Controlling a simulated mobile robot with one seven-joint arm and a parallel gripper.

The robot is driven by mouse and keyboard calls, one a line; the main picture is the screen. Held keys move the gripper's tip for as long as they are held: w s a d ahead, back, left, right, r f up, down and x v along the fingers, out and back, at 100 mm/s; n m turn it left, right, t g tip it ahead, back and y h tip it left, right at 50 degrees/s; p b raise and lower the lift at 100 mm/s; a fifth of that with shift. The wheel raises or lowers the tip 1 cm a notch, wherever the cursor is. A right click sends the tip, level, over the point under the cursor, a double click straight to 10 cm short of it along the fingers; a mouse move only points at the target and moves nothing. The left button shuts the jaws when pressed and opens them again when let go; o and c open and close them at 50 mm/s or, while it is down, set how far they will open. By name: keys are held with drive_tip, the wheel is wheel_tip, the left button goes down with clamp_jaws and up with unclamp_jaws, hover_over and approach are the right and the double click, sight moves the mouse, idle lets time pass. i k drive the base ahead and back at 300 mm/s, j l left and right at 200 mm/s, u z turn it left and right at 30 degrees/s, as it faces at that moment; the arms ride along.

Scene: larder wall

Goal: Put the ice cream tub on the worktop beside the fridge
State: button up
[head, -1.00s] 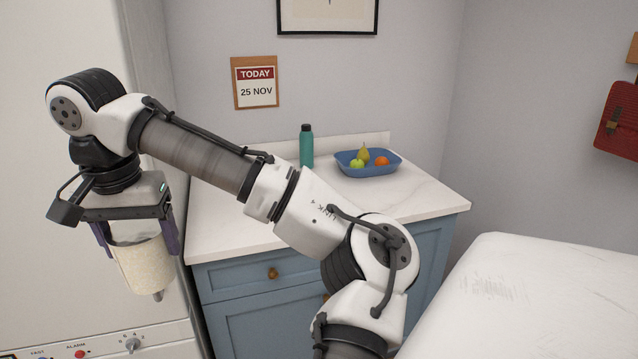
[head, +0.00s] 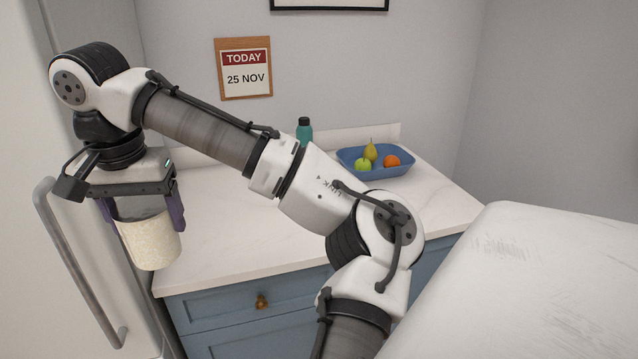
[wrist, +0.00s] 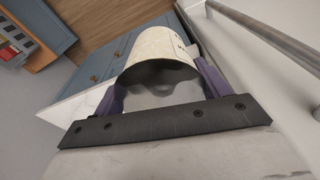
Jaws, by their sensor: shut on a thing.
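The ice cream tub (head: 151,243) is a cream-coloured cylinder with a grey upper end. My gripper (head: 143,212) is shut on it, with a purple finger on each side, and holds it upright in the air. In the head view the tub shows in front of the left end of the white worktop (head: 235,240), close to the fridge (head: 25,120). In the wrist view the tub (wrist: 160,48) sits between the purple fingers, with some dark marking at its right side. The tub's underside is hidden.
A blue tray (head: 376,168) with fruit and a teal bottle (head: 304,132) stand at the back of the worktop. Blue drawers (head: 250,300) are below. The fridge handle (head: 80,270) is left of the tub. The worktop's left part looks clear.

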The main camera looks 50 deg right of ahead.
sight(241, 226)
drive_tip(key=i+l, duration=0.15)
drive_tip(key=l, duration=0.2)
drive_tip(key=i+l, duration=0.15)
drive_tip(key=l, duration=0.2)
drive_tip(key=i+l, duration=0.15)
drive_tip(key=l, duration=0.25)
drive_tip(key=i+l, duration=0.15)
drive_tip(key=l, duration=0.2)
